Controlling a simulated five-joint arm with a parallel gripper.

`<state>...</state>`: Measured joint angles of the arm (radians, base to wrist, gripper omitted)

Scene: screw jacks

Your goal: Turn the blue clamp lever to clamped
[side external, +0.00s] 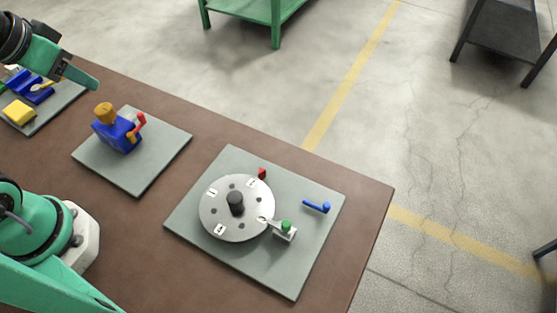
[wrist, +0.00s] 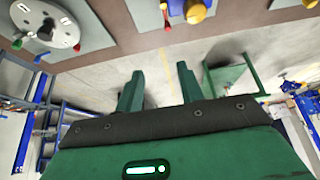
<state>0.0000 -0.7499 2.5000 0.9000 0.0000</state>
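The blue clamp lever (side external: 317,207) is a short bar with a rounded end, on the right part of a grey plate (side external: 240,163). It lies to the right of a round silver dial (side external: 222,222) with a dark central knob. In the wrist view, a blue piece (wrist: 17,43) beside the dial (wrist: 62,35) at the upper left looks like this lever. My gripper (wrist: 160,75) is open and empty, with a clear gap between its two green fingers. In the side view my gripper (side external: 94,84) is raised at the upper left, far from the lever.
A green-knobbed latch (side external: 286,228) and a red pointer (side external: 262,173) sit beside the dial. A blue screw jack (side external: 117,137) with a red lever stands on the middle plate. A yellow block (side external: 20,112) is far left. The brown table (side external: 374,215) ends right of the lever.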

